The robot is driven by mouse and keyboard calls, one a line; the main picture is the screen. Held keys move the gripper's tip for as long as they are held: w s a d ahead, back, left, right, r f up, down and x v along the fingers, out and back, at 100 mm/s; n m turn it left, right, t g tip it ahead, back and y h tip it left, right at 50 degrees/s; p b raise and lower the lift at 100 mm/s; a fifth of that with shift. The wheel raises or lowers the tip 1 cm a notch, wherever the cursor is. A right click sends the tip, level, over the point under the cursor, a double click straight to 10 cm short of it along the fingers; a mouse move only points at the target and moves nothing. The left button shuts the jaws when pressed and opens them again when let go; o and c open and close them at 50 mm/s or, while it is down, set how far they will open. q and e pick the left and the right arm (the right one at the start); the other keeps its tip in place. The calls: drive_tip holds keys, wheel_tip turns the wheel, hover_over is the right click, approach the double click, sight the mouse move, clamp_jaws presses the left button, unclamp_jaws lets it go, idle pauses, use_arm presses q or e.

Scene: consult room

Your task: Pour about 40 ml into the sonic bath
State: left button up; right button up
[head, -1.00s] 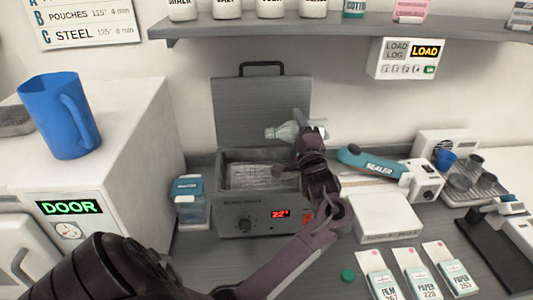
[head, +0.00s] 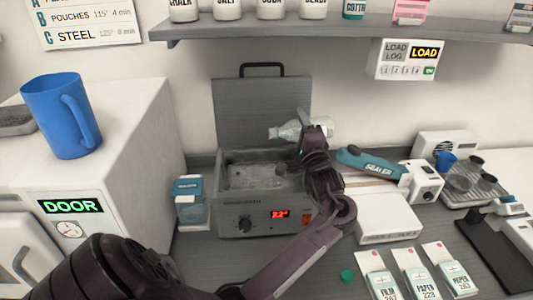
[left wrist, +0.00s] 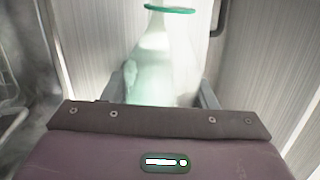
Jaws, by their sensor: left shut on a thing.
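The sonic bath (head: 235,211) is a grey box with a red lit display and its lid standing open behind it. Its basin (head: 250,177) looks wet inside. My left gripper (head: 312,128) is shut on a clear, pale green bottle (head: 289,131). The bottle lies nearly level above the bath's back right part, mouth to the left. In the left wrist view the bottle (left wrist: 160,70) sits between the fingers, with a green ring (left wrist: 170,9) near its neck. No stream shows from its mouth. The liquid level in the bottle is unclear. My right gripper is not seen.
A blue jug (head: 62,115) stands on the white cabinet at left. A blue-topped container (head: 190,200) stands left of the bath. A sealer (head: 371,163) and white box (head: 388,218) are at right. A green cap (head: 347,275) lies on the counter. A shelf (head: 340,28) hangs above.

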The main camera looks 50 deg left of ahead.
use_arm(q)
drive_tip(key=shift+w, duration=0.15)
drive_tip(key=shift+w+d+n, duration=0.3)
drive_tip(key=shift+w+d, duration=0.1)
drive_tip(key=shift+w, duration=0.05)
idle(0.4)
drive_tip(key=shift+w+d, duration=0.15)
drive_tip(key=shift+w, duration=0.05)
